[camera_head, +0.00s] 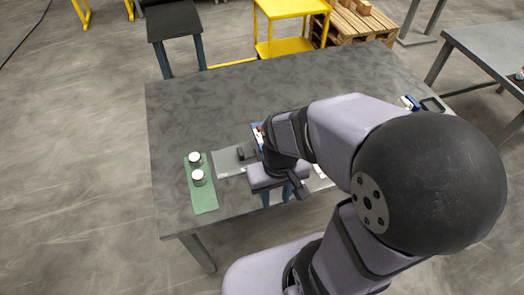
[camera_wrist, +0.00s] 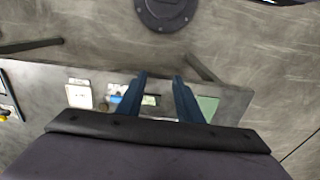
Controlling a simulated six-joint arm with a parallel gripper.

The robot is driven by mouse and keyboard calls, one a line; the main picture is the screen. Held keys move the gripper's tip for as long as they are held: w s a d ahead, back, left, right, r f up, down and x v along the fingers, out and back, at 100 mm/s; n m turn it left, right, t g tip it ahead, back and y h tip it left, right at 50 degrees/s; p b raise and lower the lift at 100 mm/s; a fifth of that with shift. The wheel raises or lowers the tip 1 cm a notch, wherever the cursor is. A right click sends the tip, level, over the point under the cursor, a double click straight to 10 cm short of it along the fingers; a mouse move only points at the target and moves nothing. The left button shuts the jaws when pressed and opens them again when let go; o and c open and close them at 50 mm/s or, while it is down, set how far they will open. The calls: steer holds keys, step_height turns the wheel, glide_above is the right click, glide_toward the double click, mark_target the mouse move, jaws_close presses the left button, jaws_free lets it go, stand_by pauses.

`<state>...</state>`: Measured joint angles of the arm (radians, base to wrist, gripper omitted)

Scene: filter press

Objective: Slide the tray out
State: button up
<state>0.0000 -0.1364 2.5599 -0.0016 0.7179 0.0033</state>
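A flat grey piece (camera_head: 226,162) with a dark upright block on it lies on the table, left of my gripper; it may be the tray, but my arm hides its right side. My gripper (camera_head: 277,194) is at the table's near edge, its blue fingers pointing down and apart. In the wrist view my gripper (camera_wrist: 160,78) is open, with nothing held between the fingers. Beyond and between them, a small item with a green face (camera_wrist: 149,100) shows on the table. I cannot tell what it is.
A green mat (camera_head: 204,198) with two white-topped round containers (camera_head: 198,177) lies left of the grey piece. The grey table (camera_head: 330,75) is clear at the back. Small blue and dark items (camera_head: 432,105) lie at its right end. A pale item (camera_wrist: 78,95) shows in the wrist view.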

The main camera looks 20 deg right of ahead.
mark_target(240, 151)
stand_by(0.5)
step_height(240, 151, down, 6)
steer(key=s+g+b, duration=0.1)
steer(key=s+g, duration=0.2)
steer(key=w+f, duration=0.2)
steer(key=w, duration=0.2)
steer(key=w+a+f+b, duration=0.1)
steer(key=w+f, duration=0.1)
steer(key=w, duration=0.2)
steer(key=w+f, duration=0.2)
steer(key=w, duration=0.3)
steer(key=shift+a+f, duration=0.2)
steer(key=shift+f, duration=0.05)
steer(key=shift+t, duration=0.9)
steer(key=w, duration=1)
steer(key=shift+w+a+f, duration=0.1)
steer(key=shift+w+a, duration=0.2)
steer(key=shift+a, duration=0.05)
steer(key=shift+t, duration=0.6)
steer(key=w+r, duration=0.3)
steer(key=w, duration=0.1)
steer(key=w+r, duration=0.2)
steer(key=w, duration=0.1)
steer(key=shift+w+a+r, duration=0.1)
steer(key=shift+a+r, duration=0.05)
steer(key=shift+r, duration=0.15)
steer(key=shift+f, duration=0.2)
steer(key=shift+f+p, duration=0.95)
steer(key=shift+f, duration=2.5)
steer(key=shift+c, duration=0.6)
